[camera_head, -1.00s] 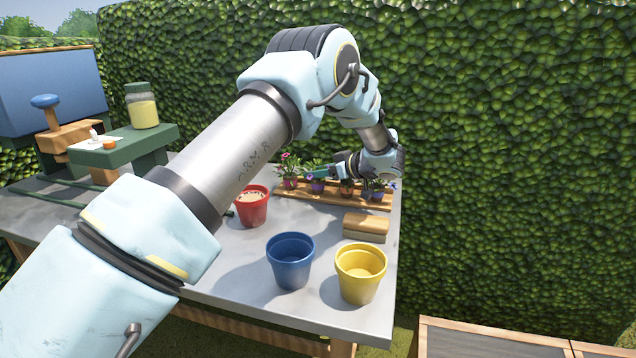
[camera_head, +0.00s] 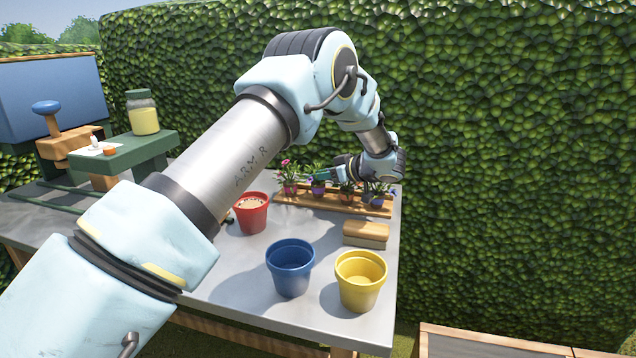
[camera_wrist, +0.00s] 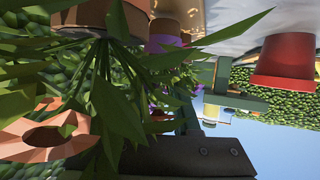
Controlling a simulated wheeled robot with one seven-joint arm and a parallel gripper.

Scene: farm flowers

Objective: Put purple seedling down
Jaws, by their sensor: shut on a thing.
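The purple seedling (camera_head: 318,187) stands in its purple pot at the wooden rack (camera_head: 283,198) near the back of the table. I cannot tell whether the pot rests fully on the rack. My gripper (camera_head: 325,176) is shut at this seedling, low over the row, with the hold partly hidden by the wrist. In the wrist view, the purple pot (camera_wrist: 165,42) and purple flowers lie behind close leaves and an orange flower (camera_wrist: 45,135). The dark gripper body (camera_wrist: 185,160) fills the lower edge there.
Other seedlings stand close by: a pink one (camera_head: 289,184) to the left, an orange-potted one (camera_head: 347,193) and another purple-potted one (camera_head: 378,196) to the right. Red (camera_head: 251,215), blue (camera_head: 290,270) and yellow pots (camera_head: 360,280) and a wooden block (camera_head: 366,234) stand in front.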

